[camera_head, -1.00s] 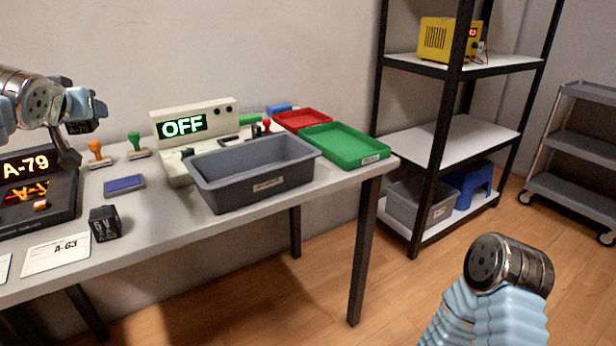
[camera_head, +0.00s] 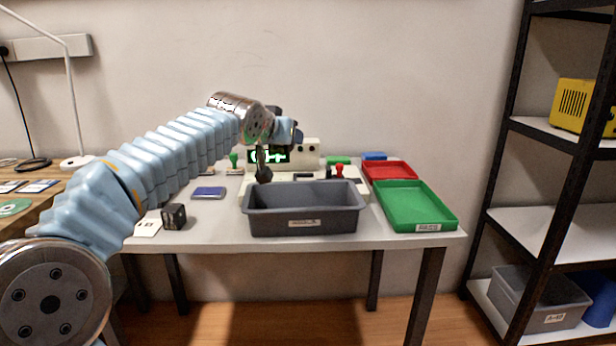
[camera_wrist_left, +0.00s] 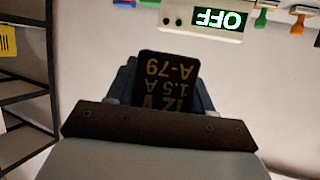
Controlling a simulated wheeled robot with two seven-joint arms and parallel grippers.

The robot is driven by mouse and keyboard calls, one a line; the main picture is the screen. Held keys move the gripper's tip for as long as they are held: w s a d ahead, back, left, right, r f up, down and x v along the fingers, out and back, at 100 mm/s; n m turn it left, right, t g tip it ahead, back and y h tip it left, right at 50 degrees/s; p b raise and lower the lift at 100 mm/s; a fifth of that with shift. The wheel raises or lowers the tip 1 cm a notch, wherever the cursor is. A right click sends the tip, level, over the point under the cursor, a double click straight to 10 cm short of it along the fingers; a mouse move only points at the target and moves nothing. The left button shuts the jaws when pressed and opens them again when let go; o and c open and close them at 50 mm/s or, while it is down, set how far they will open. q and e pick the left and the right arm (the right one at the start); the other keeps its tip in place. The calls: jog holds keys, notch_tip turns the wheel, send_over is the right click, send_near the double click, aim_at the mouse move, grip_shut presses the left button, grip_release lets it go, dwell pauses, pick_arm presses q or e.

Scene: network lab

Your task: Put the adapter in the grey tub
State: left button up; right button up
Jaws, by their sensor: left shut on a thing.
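The adapter (camera_wrist_left: 168,80) is a black block with printed text reading A-79 and 1.5 A, upside down in the left wrist view. My left gripper (camera_wrist_left: 160,92) is shut on it. In the head view my left gripper (camera_head: 290,132) is above and behind the grey tub (camera_head: 303,224), clear of its rim. The adapter is mostly hidden there behind the gripper. The tub stands on the table, with a label on its front wall; its visible inside looks empty. My right gripper is not in view.
A second black block (camera_head: 174,216) stands beside a white card (camera_head: 148,227) left of the tub. A device with a lit display (camera_head: 268,156) is behind the tub. Green (camera_head: 415,205) and red (camera_head: 388,171) trays lie to the right. Another grey bin (camera_head: 540,300) sits on the rack.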

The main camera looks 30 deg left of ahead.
pick_arm(q)
jog(key=w+f+b, duration=0.1)
jog(key=w+f, duration=0.5)
jog(key=f, duration=0.3)
jog(key=shift+w+d+f, duration=0.2)
jog(key=shift+d+f, duration=0.05)
jog(key=shift+d, duration=0.2)
jog(key=shift+f, duration=0.1)
jog(key=shift+f+b, duration=0.55)
jog(key=shift+b, duration=0.3)
jog(key=o, duration=1.2)
jog(key=shift+c, duration=0.2)
jog(key=shift+r, duration=0.1)
